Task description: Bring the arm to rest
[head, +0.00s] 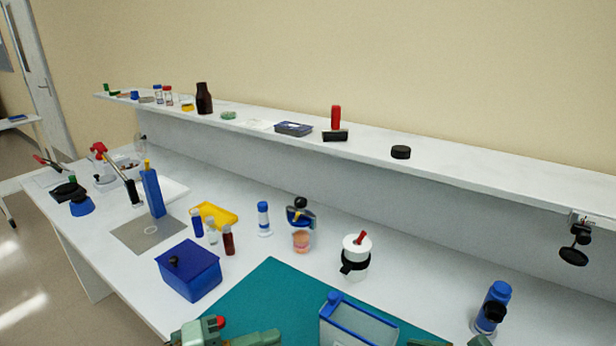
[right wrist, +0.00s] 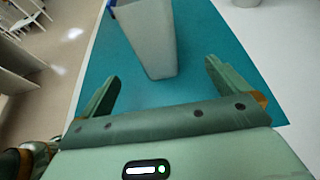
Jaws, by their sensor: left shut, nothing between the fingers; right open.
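My left gripper (head: 268,337) shows at the bottom edge of the head view, low over the left front of the teal mat (head: 262,290). It is shut and empty; part of it is cut off by the frame. My right gripper (right wrist: 161,72) is open in the right wrist view, its two green fingers spread wide with nothing between them. Beyond its fingers a grey container (right wrist: 148,38) stands on the teal mat, apart from them. The same container (head: 358,330), with a blue rim, shows at the bottom of the head view.
A blue lidded box (head: 190,275) stands left of the mat. Several vials, a white jar (head: 357,250) and a blue bottle (head: 492,305) stand on the white bench. A raised shelf (head: 450,168) with small items runs along the back. Bare mat lies between left gripper and jar.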

